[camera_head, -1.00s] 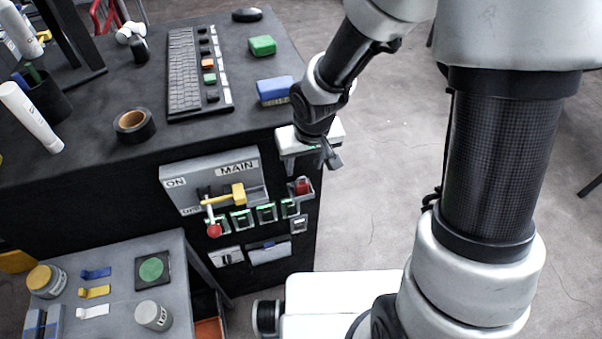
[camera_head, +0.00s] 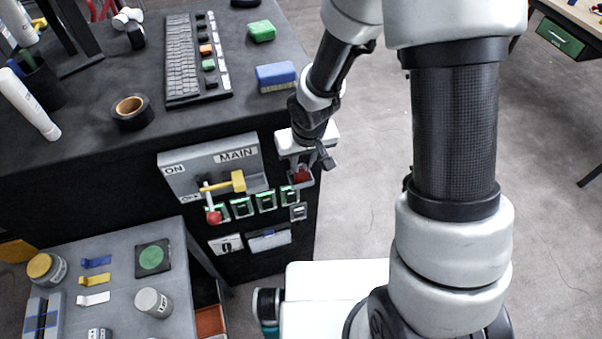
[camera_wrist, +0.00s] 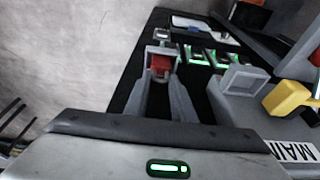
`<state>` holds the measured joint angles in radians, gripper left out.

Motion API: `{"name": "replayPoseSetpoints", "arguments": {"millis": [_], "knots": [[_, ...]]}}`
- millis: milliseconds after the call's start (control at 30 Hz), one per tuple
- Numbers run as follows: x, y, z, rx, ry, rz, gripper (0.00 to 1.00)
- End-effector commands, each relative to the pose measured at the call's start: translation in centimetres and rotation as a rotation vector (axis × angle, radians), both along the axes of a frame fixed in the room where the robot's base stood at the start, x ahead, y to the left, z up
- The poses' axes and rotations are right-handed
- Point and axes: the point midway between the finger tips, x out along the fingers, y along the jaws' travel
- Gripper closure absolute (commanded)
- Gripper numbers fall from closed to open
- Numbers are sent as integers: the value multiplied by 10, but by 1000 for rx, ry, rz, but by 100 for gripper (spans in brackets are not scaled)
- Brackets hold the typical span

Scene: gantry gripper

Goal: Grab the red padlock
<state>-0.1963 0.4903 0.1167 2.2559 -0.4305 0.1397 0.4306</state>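The red padlock (camera_head: 302,174) sits in a small grey holder (camera_head: 304,184) on the front of the black cabinet, right of the MAIN panel. In the wrist view the red padlock (camera_wrist: 159,65) shows at the far end of my fingers, inside the grey holder's frame. My gripper (camera_head: 318,162) is just above and in front of the padlock and partly covers it in the head view. In the wrist view my gripper (camera_wrist: 161,82) is open, with a gap between its two fingers in line with the padlock. I cannot tell whether the fingertips touch it.
The grey MAIN panel (camera_head: 185,177) with a yellow handle (camera_head: 238,181) and a red-knobbed lever (camera_head: 214,217) is left of the holder. Green-lit switches (camera_head: 242,207) run below it. A blue-topped block (camera_head: 276,76) stands on the cabinet top. Floor to the right is free.

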Motion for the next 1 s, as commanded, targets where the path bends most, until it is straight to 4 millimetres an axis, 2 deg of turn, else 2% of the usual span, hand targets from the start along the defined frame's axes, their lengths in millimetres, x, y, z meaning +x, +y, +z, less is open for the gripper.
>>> {"name": "replayPoseSetpoints", "arguments": {"millis": [33, 67, 333, 467, 800, 1000], "knots": [[0, 0, 0, 0, 0, 0, 95], [0, 0, 0, 0, 0, 0, 100], [0, 0, 1, 0, -1, 0, 100], [1, 0, 10, 2, -4, -3, 100], [2, -1, 76, 1, -5, -3, 100], [4, -1, 102, -3, -5, -14, 100]]}}
